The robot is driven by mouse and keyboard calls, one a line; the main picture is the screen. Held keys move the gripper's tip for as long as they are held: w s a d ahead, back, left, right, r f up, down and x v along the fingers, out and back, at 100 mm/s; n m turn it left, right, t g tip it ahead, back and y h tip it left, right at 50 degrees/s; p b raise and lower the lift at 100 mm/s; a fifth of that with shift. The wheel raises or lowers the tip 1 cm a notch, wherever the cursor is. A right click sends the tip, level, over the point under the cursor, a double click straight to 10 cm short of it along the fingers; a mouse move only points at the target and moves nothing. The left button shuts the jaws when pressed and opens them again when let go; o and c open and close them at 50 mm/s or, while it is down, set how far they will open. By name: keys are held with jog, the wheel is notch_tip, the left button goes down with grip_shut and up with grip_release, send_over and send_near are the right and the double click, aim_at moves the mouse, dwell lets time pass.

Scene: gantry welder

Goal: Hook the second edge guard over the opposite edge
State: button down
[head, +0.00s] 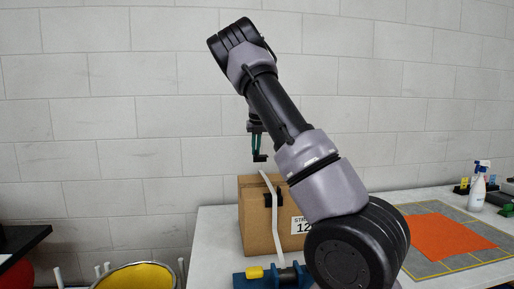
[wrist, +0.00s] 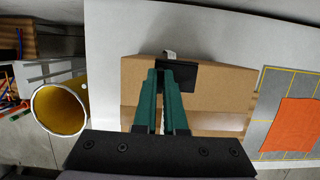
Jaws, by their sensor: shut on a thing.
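My gripper (head: 257,148) hangs above the cardboard box (head: 256,232), shut on a small black edge guard (head: 260,158). In the wrist view the green fingers (wrist: 167,74) meet at this black guard (wrist: 181,77), with the box (wrist: 225,88) below it. Another black edge guard (head: 272,199) sits on the box's near top edge. A white strap (head: 277,236) runs down the near face by it, and its upper part rises above the box. Only a short pale piece of strap (wrist: 169,54) shows in the wrist view. My fingers hide part of the box top.
The box stands on a white table (head: 213,240). A blue tool with a yellow handle (head: 255,272) lies in front of it. A grey mat with an orange sheet (head: 437,238) and a spray bottle (head: 478,190) are to the right. A yellow-lined bin (head: 140,277) stands left of the table.

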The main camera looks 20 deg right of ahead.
jog(key=shift+f, duration=4)
jog(key=c, duration=0.9)
grip_release()
